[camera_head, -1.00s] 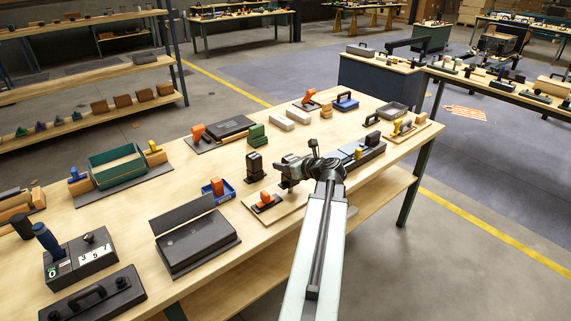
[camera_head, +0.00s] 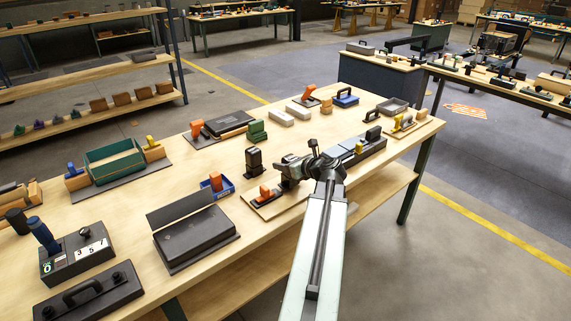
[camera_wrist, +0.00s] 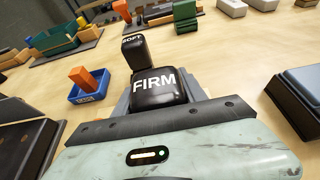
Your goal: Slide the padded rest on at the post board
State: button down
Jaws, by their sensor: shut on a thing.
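In the wrist view, a black padded block marked FIRM (camera_wrist: 155,84) sits between the grey jaws of my gripper (camera_wrist: 158,100). My gripper is shut on it. A second black block, marked SOFT (camera_wrist: 137,47), stands just beyond it on the bench; it also shows in the head view (camera_head: 254,160). In the head view my gripper (camera_head: 281,176) is low over the bench, right of the SOFT block. A pale wooden board (camera_head: 284,204) lies below it, with an orange-handled black piece (camera_head: 265,194) on it. My gripper hides part of this board, and I see no clear post there.
A blue tray with an orange block (camera_head: 217,185) is left of my gripper. A dark lidded case (camera_head: 195,237) lies nearer. A long grey block (camera_head: 365,149) lies to the right. Green blocks (camera_head: 257,131) and white blocks (camera_head: 282,117) stand behind.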

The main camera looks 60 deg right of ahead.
jog(key=shift+f+b, duration=0.8)
jog(key=shift+f, duration=0.15)
jog(key=c, duration=0.6)
grip_release()
jog(key=shift+r, duration=0.1)
